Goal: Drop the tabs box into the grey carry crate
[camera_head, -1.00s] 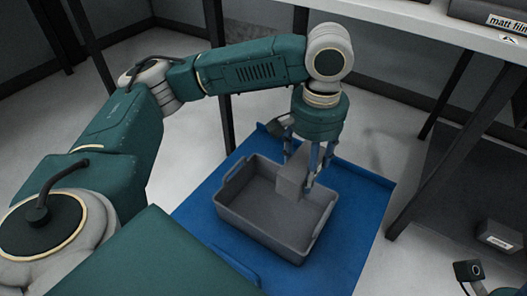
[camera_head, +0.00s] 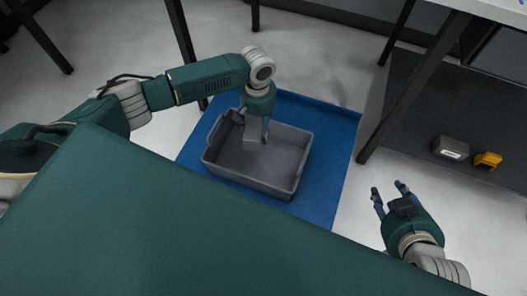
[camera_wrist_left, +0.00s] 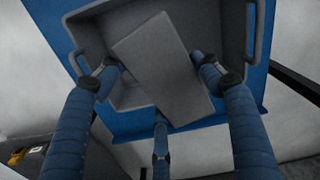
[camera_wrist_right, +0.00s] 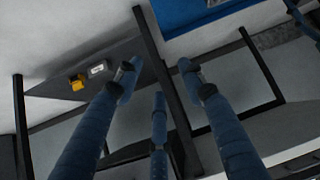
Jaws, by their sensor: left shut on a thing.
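My left gripper (camera_head: 258,136) points down inside the grey carry crate (camera_head: 230,180), near its back side. In the left wrist view it is shut on a plain grey box (camera_wrist_left: 158,62), apparently the tabs box. No label shows on the faces in view. The box sits tilted in that picture between the blue fingers, over the crate (camera_wrist_left: 88,28). Whether it touches the crate's floor I cannot tell. My right gripper (camera_head: 389,193) is open and empty, off to the right of the crate.
The crate stands on a blue mat (camera_head: 335,135) on the pale floor. A dark shelf (camera_head: 405,100) at the right carries a grey box with a white label (camera_head: 450,147) and an orange item (camera_head: 488,160). Dark table legs (camera_head: 395,105) stand between the mat and shelf.

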